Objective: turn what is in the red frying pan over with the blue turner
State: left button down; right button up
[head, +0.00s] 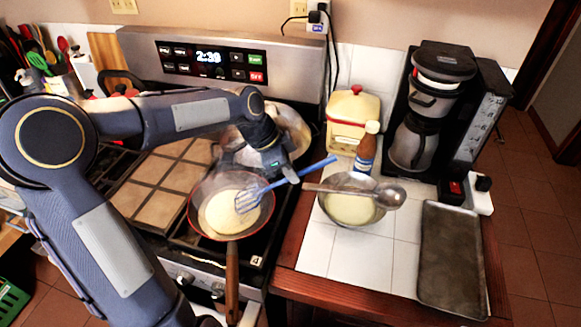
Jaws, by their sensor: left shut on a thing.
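The red frying pan (199,228) sits on the front right of the stove, its wooden handle (232,285) pointing to the front. A pale, round pancake (220,212) lies flat in it. My left gripper (286,172) is above the pan's right side, shut on the handle of the blue turner (318,167). The turner's slotted head (248,200) is over the right part of the pancake. I cannot tell whether it touches the pancake or is under its edge. The fingertips are partly hidden by the wrist. My right gripper is out of view.
A metal bowl of batter (350,208) with a ladle (388,196) across it stands on the tiled counter right of the pan. A brown bottle (366,150), a coffee maker (415,140) and a dark baking tray (452,258) are further right. A large pan (290,125) is behind.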

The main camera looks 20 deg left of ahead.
aim_at(272, 185)
pick_arm(q)
jog(key=shift+f+b, duration=0.5)
jog(key=shift+f, duration=0.4)
jog(key=shift+s+a+r, duration=0.15)
jog(key=shift+s+a, duration=0.05)
jog(key=shift+a, duration=0.2)
jog(key=shift+s+a+p, duration=0.25)
jog(key=shift+s+a, duration=0.4)
jog(key=shift+a, duration=0.35)
jog(key=shift+s+a+p, duration=0.25)
jog(key=shift+s+a, duration=0.35)
jog(key=shift+a, duration=0.35)
jog(key=shift+s+a+r, duration=0.15)
notch_tip(272, 185, up, 9)
jog(key=d+p, duration=0.1)
jog(key=p, duration=0.5)
jog(key=shift+w+p, duration=0.35)
jog(key=shift+p, duration=0.05)
jog(key=shift+d, duration=0.1)
